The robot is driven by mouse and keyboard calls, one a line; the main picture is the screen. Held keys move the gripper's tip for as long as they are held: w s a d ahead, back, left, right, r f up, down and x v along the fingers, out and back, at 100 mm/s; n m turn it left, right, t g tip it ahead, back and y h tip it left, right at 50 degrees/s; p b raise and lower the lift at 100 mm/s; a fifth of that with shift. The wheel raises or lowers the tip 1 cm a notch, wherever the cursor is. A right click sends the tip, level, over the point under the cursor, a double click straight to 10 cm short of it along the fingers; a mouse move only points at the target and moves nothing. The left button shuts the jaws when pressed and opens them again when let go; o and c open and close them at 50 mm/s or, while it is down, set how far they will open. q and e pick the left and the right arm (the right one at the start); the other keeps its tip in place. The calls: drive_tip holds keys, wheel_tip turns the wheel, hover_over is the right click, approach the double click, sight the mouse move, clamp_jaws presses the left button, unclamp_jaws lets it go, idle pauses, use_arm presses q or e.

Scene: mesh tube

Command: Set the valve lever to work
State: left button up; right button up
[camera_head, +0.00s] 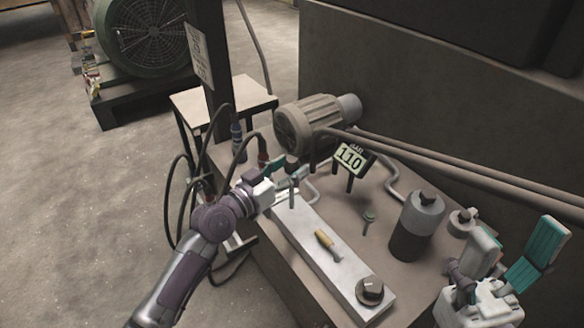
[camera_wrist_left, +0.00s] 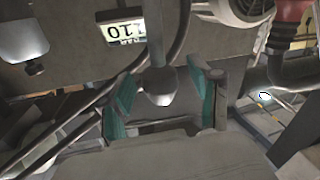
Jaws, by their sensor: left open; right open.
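My left gripper (camera_head: 287,173) is open at the far end of a pale metal plate (camera_head: 302,232). In the left wrist view its teal fingers (camera_wrist_left: 162,100) stand apart on both sides of a grey rod with a rounded end (camera_wrist_left: 160,88). The rod looks like a lever; I cannot tell whether the fingers touch it. I cannot tell for sure which part is the valve lever. My right gripper (camera_head: 512,262) is open and empty at the lower right.
A motor-like pump (camera_head: 310,122) stands behind the left gripper. A sign reading 110 BAR (camera_head: 350,158) stands beside it. Pipes (camera_head: 450,165) cross the back; cables hang at left.

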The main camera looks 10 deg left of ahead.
use_arm(q)
drive_tip(key=shift+w+d, duration=0.2)
drive_tip(key=shift+w, duration=0.1)
clamp_jaws()
